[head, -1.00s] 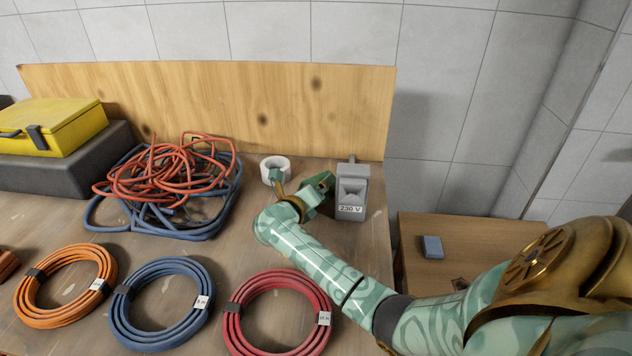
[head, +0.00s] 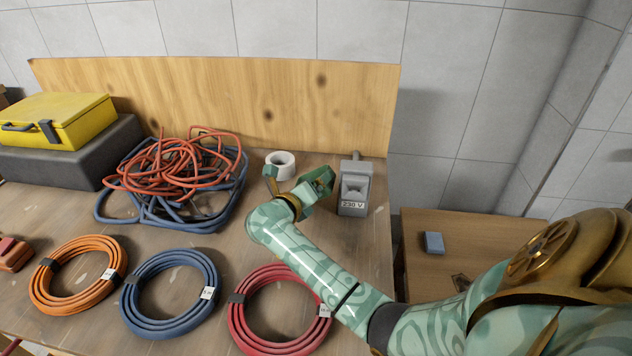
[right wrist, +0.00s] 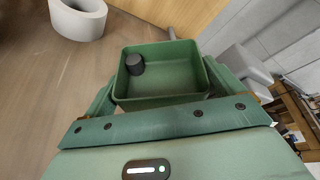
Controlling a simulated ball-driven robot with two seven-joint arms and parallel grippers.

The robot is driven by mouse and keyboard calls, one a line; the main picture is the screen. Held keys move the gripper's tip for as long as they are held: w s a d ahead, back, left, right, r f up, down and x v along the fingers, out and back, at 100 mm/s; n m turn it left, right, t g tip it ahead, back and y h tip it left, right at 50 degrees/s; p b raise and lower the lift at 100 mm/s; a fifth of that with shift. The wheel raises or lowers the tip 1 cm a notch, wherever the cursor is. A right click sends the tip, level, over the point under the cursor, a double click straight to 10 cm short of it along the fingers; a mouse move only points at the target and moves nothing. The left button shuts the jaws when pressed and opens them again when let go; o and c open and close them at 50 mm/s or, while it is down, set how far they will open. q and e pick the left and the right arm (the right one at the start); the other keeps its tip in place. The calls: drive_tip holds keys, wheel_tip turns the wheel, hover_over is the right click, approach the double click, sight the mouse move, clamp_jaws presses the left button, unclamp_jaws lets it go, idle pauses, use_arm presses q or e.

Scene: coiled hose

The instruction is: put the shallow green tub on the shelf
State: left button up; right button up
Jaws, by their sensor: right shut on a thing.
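The shallow green tub (right wrist: 180,88) is in the middle of the right wrist view, with a small dark cylinder (right wrist: 135,64) inside at its left corner. My right gripper (head: 296,182) is shut on the tub, whose sides lie between the two green fingers. In the head view the gripper is over the workbench, between a white roll and the grey 230 V box. There I cannot tell the tub clearly from the green fingers. My left gripper is not in view. I cannot make out which surface is the shelf.
The white roll (head: 280,158) lies behind the gripper and the 230 V box (head: 354,190) stands to its right. Tangled hoses (head: 175,165) lie to the left. Orange, blue and red coils (head: 240,325) line the front. A lower wooden table (head: 480,225) is at right.

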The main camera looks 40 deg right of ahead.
drive_tip(key=p+v, duration=0.1)
drive_tip(key=v, duration=0.2)
drive_tip(key=r+p+v, duration=0.1)
drive_tip(key=v, duration=0.3)
drive_tip(key=r+v, duration=0.1)
drive_tip(key=v, duration=0.3)
drive_tip(key=shift+d+r+p, duration=0.15)
drive_tip(key=shift+p, duration=0.25)
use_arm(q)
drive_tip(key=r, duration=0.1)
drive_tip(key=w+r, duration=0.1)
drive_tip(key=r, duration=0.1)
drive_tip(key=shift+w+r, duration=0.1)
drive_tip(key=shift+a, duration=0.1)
